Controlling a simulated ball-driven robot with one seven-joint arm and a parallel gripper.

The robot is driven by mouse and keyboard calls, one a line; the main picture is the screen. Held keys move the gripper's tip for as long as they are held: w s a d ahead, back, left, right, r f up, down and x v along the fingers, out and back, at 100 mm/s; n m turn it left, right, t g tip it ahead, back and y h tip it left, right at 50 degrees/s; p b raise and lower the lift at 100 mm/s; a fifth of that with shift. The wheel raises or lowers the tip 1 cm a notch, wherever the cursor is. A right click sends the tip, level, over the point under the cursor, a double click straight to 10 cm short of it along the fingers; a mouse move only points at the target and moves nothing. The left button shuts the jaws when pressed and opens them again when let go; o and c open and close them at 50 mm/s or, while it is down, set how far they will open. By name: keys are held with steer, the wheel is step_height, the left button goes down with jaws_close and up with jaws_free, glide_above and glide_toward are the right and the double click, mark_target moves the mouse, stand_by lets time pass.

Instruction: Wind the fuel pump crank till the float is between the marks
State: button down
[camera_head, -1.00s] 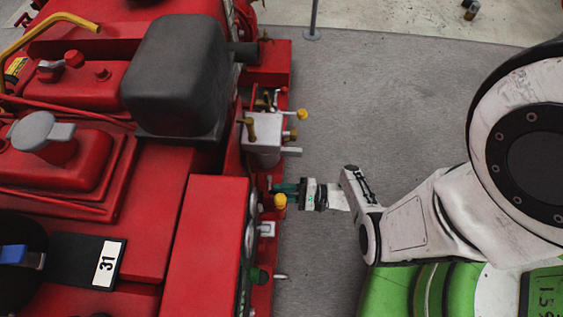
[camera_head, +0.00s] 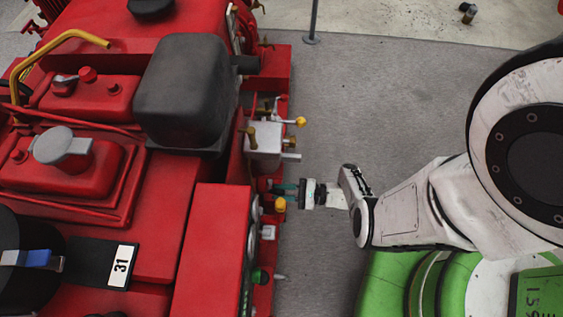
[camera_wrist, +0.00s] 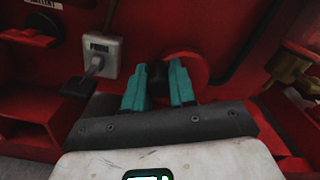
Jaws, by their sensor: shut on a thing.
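My gripper (camera_wrist: 158,84) shows teal fingers in the wrist view. They are shut on a dark handle (camera_wrist: 157,82), which stands in front of a round red disc (camera_wrist: 188,68) on the red panel. I take these to be the crank's handle and wheel. In the head view my gripper (camera_head: 289,188) reaches left to the red pumpset's (camera_head: 215,240) right side, just above a yellow knob (camera_head: 280,204). The crank there is mostly hidden by my fingers. I cannot make out the float or its marks in either view.
In the wrist view, a grey lever on a plate marked PRIME (camera_wrist: 100,58) is left of my fingers, and a brass fitting (camera_wrist: 288,65) is at right. In the head view, a yellow-ball lever (camera_head: 300,121) projects above my gripper. Grey floor (camera_head: 380,110) is clear to the right.

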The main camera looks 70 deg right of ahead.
steer(key=shift+d, duration=0.1)
steer(key=c, duration=0.9)
jaws_free()
steer(key=shift+s, duration=0.1)
steer(key=shift+b+v, duration=1.1)
steer(key=shift+v, duration=4.15)
